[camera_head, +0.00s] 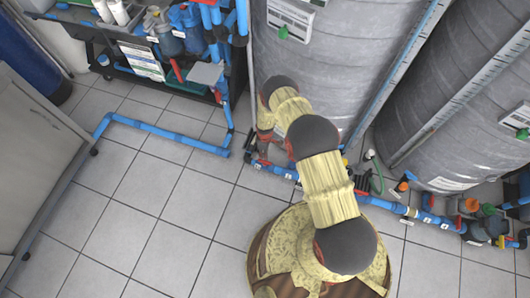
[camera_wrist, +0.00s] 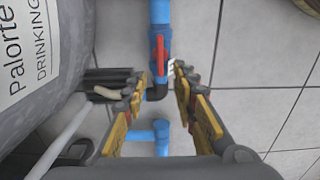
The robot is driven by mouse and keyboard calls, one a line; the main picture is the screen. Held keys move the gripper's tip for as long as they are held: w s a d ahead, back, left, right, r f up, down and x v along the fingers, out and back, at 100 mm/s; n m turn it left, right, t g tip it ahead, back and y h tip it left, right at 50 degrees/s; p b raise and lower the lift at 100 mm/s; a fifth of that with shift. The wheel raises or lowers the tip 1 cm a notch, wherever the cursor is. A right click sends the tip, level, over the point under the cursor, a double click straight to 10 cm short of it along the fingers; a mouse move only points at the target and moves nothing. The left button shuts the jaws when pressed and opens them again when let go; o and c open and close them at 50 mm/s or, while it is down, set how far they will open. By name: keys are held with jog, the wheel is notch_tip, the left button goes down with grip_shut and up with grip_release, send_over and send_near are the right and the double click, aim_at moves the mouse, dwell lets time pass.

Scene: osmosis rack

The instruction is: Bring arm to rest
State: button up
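My gripper (camera_wrist: 158,85) is open in the wrist view, its two yellow-and-grey fingers apart with nothing held between them. Beyond the gap is a blue pipe (camera_wrist: 160,12) with a red valve handle (camera_wrist: 161,52). I cannot tell from this view how far the handle is from the fingertips. In the head view my arm (camera_head: 322,170) is stretched out from my base toward the grey tank. Its end is low by the tank's foot, near the blue floor pipes, and my gripper is mostly hidden there.
Two large grey tanks (camera_head: 350,60) stand at the back and right. Blue pipes with valves (camera_head: 425,215) run along their feet. A blue pipe loop (camera_head: 165,134) lies on the left floor. A dark cart (camera_head: 100,38) and grey cabinet (camera_head: 35,150) flank open tiles (camera_head: 150,220).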

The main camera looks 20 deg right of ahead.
dwell(0.5)
jog(key=s+r+m+g, duration=0.3)
jog(key=s+m, duration=0.1)
jog(key=s, duration=0.7)
notch_tip(320, 180, up, 43)
jog(key=s+m+p, duration=0.2)
jog(key=m, duration=0.4)
jog(key=s+r+t+p, duration=0.1)
jog(key=s+r+t, duration=0.2)
jog(key=r, duration=1)
jog(key=s+r+t+p, duration=0.2)
jog(key=s+r, duration=0.6)
jog(key=r, duration=0.5)
jog(key=s+r+m+t+p, duration=0.1)
jog(key=s+r, duration=0.4)
jog(key=r, duration=0.8)
jog(key=t+p, duration=0.1)
jog(key=t, duration=0.1)
jog(key=shift+s+t, duration=0.3)
jog(key=shift+s, duration=0.1)
